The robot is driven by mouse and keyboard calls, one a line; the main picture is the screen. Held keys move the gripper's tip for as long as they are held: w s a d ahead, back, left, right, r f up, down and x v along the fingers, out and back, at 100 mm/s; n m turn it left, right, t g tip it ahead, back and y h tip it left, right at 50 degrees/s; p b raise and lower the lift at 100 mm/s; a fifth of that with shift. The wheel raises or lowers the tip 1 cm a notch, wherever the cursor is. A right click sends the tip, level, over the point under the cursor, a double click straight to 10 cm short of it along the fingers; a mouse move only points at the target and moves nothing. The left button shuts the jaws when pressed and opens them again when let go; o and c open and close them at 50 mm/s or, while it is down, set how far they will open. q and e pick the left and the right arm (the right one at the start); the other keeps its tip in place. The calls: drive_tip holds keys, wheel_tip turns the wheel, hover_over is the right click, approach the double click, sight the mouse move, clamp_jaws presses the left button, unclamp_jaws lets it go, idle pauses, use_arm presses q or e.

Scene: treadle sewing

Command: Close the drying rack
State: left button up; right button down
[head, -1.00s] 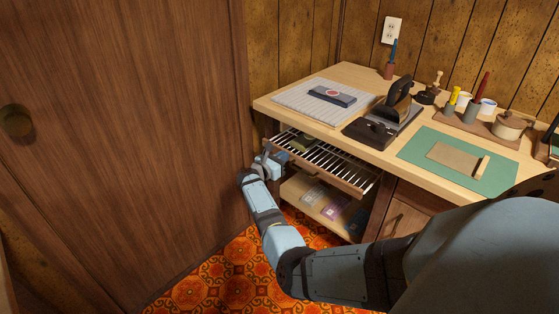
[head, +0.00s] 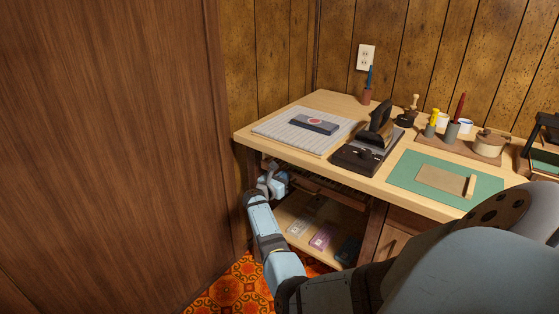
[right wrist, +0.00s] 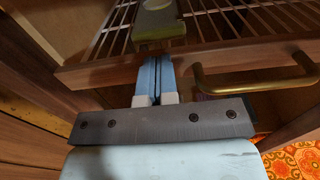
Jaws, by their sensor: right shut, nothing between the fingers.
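The drying rack (head: 335,195) sits under the worktop in the head view, with only its front part showing in shadow below the table edge. In the right wrist view, the rack (right wrist: 225,52) shows metal bars, a wooden front rail and a brass handle (right wrist: 255,86). A green and yellowish block (right wrist: 155,20) lies on the bars. My right gripper (right wrist: 158,64) is shut and empty, its fingertips at the front rail, left of the handle; I cannot tell whether they touch it. In the head view, my right gripper (head: 274,180) is at the rack's left end. My left gripper is out of view.
A lower shelf (head: 285,216) with several small packets lies below the rack. The worktop (head: 350,184) above holds a grey mat (head: 275,128), a dark press (head: 368,150) and a green mat (head: 410,178). A large brown wooden panel (head: 110,150) stands close on the left.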

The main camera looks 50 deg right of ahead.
drive_tip(key=shift+s+d+r, duration=0.1)
drive_tip(key=shift+d+r, duration=0.25)
drive_tip(key=shift+d, duration=0.05)
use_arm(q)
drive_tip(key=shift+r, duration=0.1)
use_arm(e)
drive_tip(key=shift+a, duration=0.1)
use_arm(q)
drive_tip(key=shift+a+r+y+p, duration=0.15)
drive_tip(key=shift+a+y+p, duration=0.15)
drive_tip(key=shift+p, duration=0.85)
use_arm(e)
drive_tip(key=s+a, duration=0.1)
drive_tip(key=a, duration=1.3)
drive_tip(key=shift+a+f, duration=0.15)
drive_tip(key=shift+f, duration=0.15)
